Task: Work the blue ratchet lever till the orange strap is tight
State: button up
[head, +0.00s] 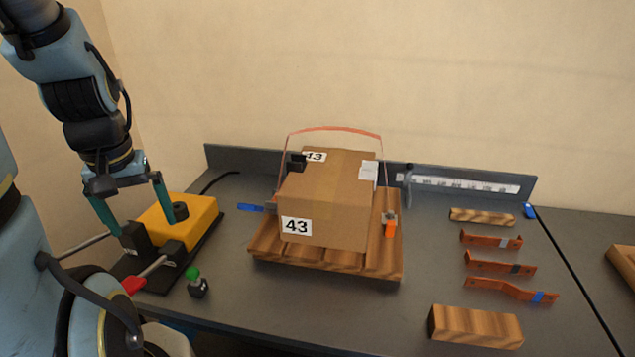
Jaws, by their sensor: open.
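The blue ratchet lever (251,207) sticks out to the left of the cardboard box (325,205), at about mid-height. A dark part joins it at the box's left side, mostly hidden. The orange strap (335,128) arches well above the box top, with a clear gap under it. An orange end with a grey fitting (390,229) hangs at the box's right side. The box, marked 43, sits on a wooden pallet (388,262). My gripper (142,222) is open and empty, pointing down over the yellow machine, left of the lever and apart from it.
The yellow machine (196,216) with a red-tipped handle (133,285) stands at the left. A green-topped button (194,280) sits in front. Bent copper bars (500,267) and wooden blocks (475,326) lie at the right. Bare table lies between machine and pallet.

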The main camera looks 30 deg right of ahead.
aim_at(241, 205)
jog(key=k+j+z, duration=0.1)
jog(key=z, duration=0.25)
jog(key=k+z, duration=0.15)
jog(key=z, duration=0.15)
jog(key=k+j+z, duration=0.1)
jog(key=z, duration=0.25)
jog(key=i+z, duration=0.1)
jog(key=i+l+u, duration=0.15)
jog(key=i, duration=0.15)
jog(key=k+j+u, duration=0.15)
jog(key=u, duration=0.2)
jog(key=k+j+u, duration=0.1)
jog(key=u, duration=0.3)
jog(key=k+j+u, duration=0.1)
jog(key=j+u, duration=0.25)
